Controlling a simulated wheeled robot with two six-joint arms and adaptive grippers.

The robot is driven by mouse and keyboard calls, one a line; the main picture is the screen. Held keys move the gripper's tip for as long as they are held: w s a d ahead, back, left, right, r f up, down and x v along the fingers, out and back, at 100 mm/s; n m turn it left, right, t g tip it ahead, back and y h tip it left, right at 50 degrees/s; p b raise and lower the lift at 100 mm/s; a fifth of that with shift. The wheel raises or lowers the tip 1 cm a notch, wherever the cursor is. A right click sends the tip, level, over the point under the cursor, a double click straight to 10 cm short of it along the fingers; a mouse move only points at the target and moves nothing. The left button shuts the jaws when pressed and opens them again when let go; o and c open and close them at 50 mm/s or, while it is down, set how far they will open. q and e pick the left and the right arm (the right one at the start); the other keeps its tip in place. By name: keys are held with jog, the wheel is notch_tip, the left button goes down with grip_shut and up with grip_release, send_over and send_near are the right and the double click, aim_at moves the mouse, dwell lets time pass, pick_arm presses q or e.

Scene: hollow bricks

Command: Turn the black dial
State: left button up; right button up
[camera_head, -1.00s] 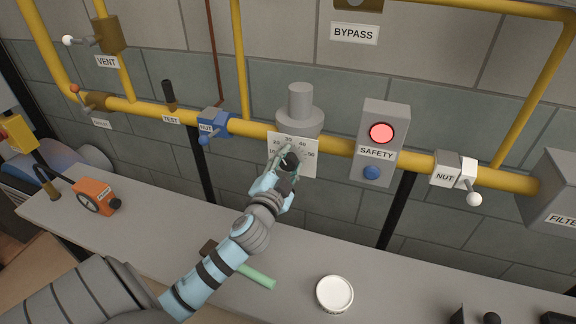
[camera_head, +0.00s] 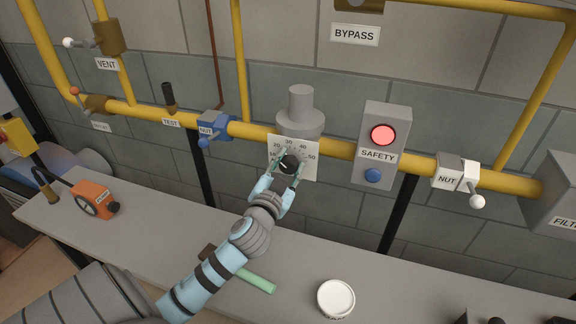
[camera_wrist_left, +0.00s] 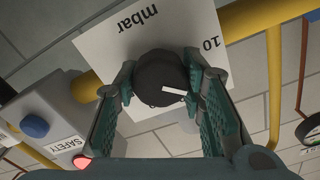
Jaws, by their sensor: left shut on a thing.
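The black dial (camera_head: 289,165) sits on a white scale plate (camera_head: 308,171) on the yellow pipe, below a grey cylinder. The scale shows numbers such as 20, 30, 40 and 50. In the left wrist view the dial (camera_wrist_left: 160,77) is round and dark with a white pointer line, and the plate (camera_wrist_left: 110,38) reads "mbar" and "10". My left gripper (camera_head: 285,168) is shut on the dial, one finger on each side; it also shows in the left wrist view (camera_wrist_left: 162,88). My right gripper is not in view.
A grey SAFETY box (camera_head: 381,145) with a red light and blue button is right of the plate.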

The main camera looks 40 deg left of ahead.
pick_arm(q)
jog(key=shift+f, duration=0.2)
jog(key=o, duration=1.1)
jog(key=shift+r, duration=0.1)
jog(key=shift+o, duration=0.2)
jog(key=v, duration=1.2)
jog(key=shift+s, duration=0.1)
